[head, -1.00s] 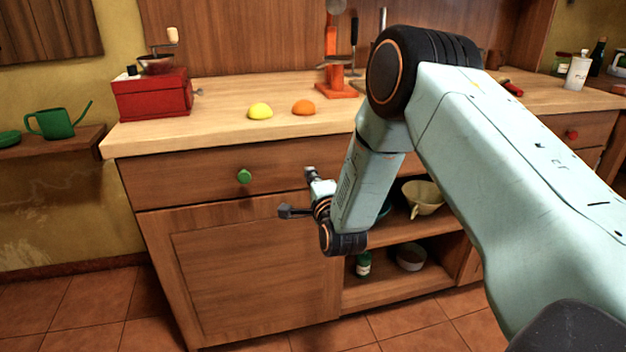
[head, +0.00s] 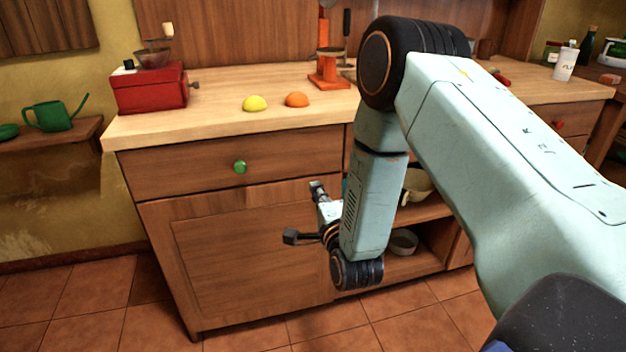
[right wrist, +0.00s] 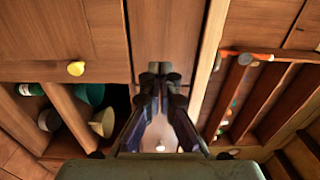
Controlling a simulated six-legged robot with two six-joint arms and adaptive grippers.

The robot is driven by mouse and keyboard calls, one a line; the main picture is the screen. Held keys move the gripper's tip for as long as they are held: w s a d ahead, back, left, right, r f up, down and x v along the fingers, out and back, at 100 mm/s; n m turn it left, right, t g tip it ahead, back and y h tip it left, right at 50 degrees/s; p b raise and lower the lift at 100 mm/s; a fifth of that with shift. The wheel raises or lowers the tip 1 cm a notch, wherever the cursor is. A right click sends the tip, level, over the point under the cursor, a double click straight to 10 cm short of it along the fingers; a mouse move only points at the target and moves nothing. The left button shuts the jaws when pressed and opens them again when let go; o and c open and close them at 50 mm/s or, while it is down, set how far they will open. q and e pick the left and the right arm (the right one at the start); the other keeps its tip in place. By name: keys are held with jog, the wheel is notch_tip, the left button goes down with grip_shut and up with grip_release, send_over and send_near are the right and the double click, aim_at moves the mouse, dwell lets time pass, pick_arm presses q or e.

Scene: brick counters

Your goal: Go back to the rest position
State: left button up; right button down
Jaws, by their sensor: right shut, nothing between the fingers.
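My right gripper (head: 318,190) is in the head view, in front of the cabinet's doors and beside the open shelves, below the counter top. It is small and partly turned away there. In the right wrist view my right gripper (right wrist: 160,68) has its two fingers together at the tips, with nothing held between them. My right arm (head: 375,205) is bent, its forearm hanging down in front of the cabinet. My left gripper is in neither view.
The wooden counter (head: 215,118) bears a red grinder (head: 150,88), a yellow half-round piece (head: 255,103), an orange one (head: 297,99) and an orange stand (head: 328,70). A drawer with a green knob (head: 240,167) faces me. The tiled floor at lower left is clear.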

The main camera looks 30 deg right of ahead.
jog(key=shift+s+f, duration=0.1)
jog(key=shift+s, duration=0.1)
jog(key=s+a+f+n+g+y, duration=0.2)
jog(key=s+a+f+n+g, duration=0.1)
jog(key=s+f+n+g, duration=0.25)
jog(key=s+a+f+n+g+y, duration=0.1)
jog(key=s+a+f+n+g, duration=0.2)
jog(key=s+f+n, duration=0.35)
jog(key=s+a+f+n+g+p, duration=0.1)
jog(key=s+f+n+g, duration=0.1)
jog(key=s, duration=0.6)
jog(key=s+a+f+n+g+y+p, duration=0.1)
jog(key=s+n+g, duration=0.3)
jog(key=s, duration=0.5)
jog(key=s+a+f+n+g+y+p, duration=0.1)
jog(key=s+a+f+n+g+p, duration=0.1)
jog(key=s, duration=0.6)
jog(key=shift+s+a+f+n+g+p, duration=0.15)
jog(key=shift+a+f+n+g+p, duration=0.25)
jog(key=shift+a+f, duration=0.3)
